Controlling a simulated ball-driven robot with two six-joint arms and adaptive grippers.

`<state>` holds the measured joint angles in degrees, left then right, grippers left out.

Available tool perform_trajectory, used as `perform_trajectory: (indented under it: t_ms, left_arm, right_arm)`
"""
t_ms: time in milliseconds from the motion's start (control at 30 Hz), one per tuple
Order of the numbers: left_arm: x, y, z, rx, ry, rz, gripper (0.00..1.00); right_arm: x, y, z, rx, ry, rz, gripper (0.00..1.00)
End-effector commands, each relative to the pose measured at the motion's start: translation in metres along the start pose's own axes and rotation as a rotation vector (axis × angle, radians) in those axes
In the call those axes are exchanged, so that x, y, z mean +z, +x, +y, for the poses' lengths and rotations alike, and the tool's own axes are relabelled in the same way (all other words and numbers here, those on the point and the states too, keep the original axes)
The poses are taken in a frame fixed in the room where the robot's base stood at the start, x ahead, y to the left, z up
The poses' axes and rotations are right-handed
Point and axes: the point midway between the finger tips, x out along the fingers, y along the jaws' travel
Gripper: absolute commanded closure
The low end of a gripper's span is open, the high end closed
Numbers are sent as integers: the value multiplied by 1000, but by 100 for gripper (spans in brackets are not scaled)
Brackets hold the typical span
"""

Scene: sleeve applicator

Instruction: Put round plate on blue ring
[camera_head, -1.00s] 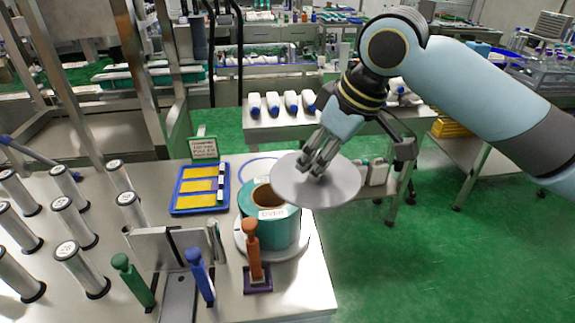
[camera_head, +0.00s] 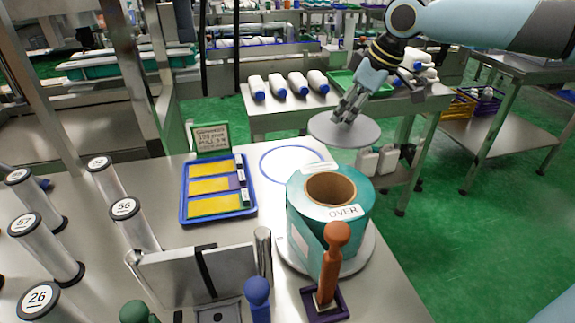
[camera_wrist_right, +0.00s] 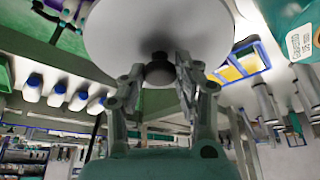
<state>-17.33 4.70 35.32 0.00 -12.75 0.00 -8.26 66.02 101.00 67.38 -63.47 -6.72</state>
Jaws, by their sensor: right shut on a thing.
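A round grey plate (camera_head: 345,131) hangs level in the air, held by my right gripper (camera_head: 347,108). In the right wrist view the gripper (camera_wrist_right: 157,75) is shut on the dark knob in the middle of the plate (camera_wrist_right: 150,28). The blue ring (camera_head: 264,170) is a thin outline on the tabletop, behind the teal roll and left of the held plate. The roll hides a small part of its near edge. The plate is to the right of the ring, out past the table's right edge in the head view. My left gripper is not in view.
A teal roll (camera_head: 308,228) marked OVER stands on a white round base in front of the ring. An orange-brown handled tool (camera_head: 332,265) stands before it. A blue tray (camera_head: 188,217) with yellow pieces lies left of the ring. Several numbered cylinders (camera_head: 44,248) stand at left.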

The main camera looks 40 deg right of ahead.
Motion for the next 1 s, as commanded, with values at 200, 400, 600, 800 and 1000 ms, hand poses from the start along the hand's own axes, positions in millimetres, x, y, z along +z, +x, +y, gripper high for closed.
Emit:
perform_trajectory:
  t_ms: [200,400,600,800,1000]
  left_arm:
    - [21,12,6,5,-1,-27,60]
    - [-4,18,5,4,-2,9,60]
    - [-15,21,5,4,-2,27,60]
    - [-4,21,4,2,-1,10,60]
    - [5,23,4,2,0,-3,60]
  right_arm:
    - [-22,31,-10,-8,5,13,100]
    - [-52,69,-22,-10,3,9,100]
    - [-73,101,-28,-4,1,4,100]
    - [-75,112,-30,-3,0,0,100]
    - [-64,140,-30,-2,0,0,100]
